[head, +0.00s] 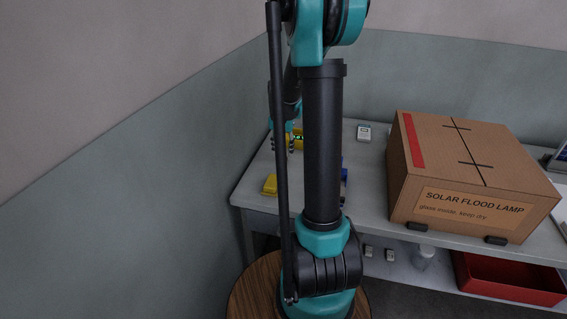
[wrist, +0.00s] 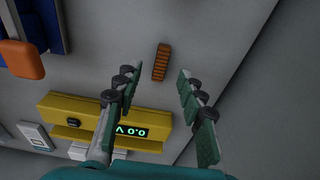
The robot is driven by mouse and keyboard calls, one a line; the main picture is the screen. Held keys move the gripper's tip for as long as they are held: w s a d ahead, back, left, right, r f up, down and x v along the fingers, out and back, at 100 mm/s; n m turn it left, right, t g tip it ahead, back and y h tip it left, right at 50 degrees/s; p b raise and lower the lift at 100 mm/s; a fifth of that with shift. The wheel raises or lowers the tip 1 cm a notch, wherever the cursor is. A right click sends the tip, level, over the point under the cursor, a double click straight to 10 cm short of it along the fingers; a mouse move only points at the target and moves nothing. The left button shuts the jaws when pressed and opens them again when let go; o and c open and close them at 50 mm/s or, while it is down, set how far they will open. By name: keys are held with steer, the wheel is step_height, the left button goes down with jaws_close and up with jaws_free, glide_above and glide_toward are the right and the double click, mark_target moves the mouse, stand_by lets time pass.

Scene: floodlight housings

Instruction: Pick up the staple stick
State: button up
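The staple stick (wrist: 161,62) is a small copper-brown ridged bar. It lies on the grey table top in the upper middle of the wrist view. My gripper (wrist: 160,73) is open, with its two green-padded fingers spread apart. The stick shows in the gap between the fingertips, toward their far end, and nothing is held. How high the fingertips are above it is hard to tell. In the head view my gripper (head: 290,146) is small and points down over the table's left part. I cannot make out the stick there.
A yellow meter (wrist: 62,106) with a green display lies close by the left finger. A blue item (wrist: 55,25) with an orange part is at upper left. A large cardboard lamp box (head: 460,170) stands on the table (head: 375,205) at right; a wall (head: 130,180) is at left.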

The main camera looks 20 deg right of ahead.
mark_target(283, 160)
steer(key=f, duration=0.2)
steer(key=w+f, duration=0.1)
steer(key=f, duration=0.1)
steer(key=shift+w+d, duration=0.1)
steer(key=shift+d, duration=0.15)
steer(key=shift+f, duration=0.5)
steer(key=shift+c, duration=0.4)
jaws_close()
